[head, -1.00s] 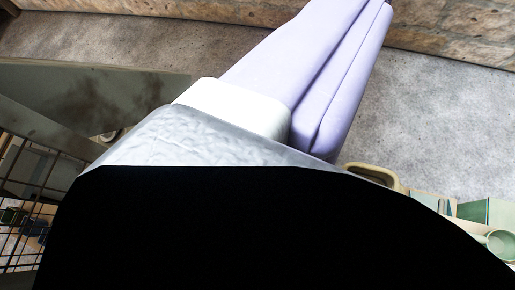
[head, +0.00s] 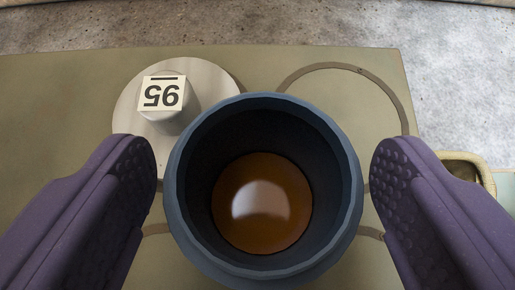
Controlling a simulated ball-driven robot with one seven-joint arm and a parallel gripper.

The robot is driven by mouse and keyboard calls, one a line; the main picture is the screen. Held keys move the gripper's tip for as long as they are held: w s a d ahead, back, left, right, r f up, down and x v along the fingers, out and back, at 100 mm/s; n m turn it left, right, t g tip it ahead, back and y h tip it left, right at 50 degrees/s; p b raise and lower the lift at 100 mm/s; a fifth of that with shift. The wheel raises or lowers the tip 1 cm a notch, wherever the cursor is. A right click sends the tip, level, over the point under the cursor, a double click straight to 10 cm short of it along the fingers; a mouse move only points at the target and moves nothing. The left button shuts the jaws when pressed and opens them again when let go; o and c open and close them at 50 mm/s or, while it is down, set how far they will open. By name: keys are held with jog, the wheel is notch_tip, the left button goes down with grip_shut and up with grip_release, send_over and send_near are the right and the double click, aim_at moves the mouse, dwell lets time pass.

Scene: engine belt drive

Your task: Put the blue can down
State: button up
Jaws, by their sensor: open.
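The blue can (head: 178,215) is seen from above in the head view, upright, with its round mouth open. Orange-brown liquid (head: 262,225) with a pale reflection shows inside it. The can is over an olive-grey surface (head: 80,85) marked with dark rings; its base is hidden, so I cannot tell whether it rests there. My gripper (head: 262,190) is open, with one purple padded finger on each side of the can.
A pale round disc (head: 130,100) with a knob and a tag reading 95 (head: 162,94), upside down, sits behind the can to the left. An empty ring outline (head: 385,90) is behind to the right. A tan handle-like piece (head: 470,165) is beyond the right finger.

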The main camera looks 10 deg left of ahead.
jog(key=shift+x, duration=0.85)
grip_shut()
jog(key=shift+r, duration=0.1)
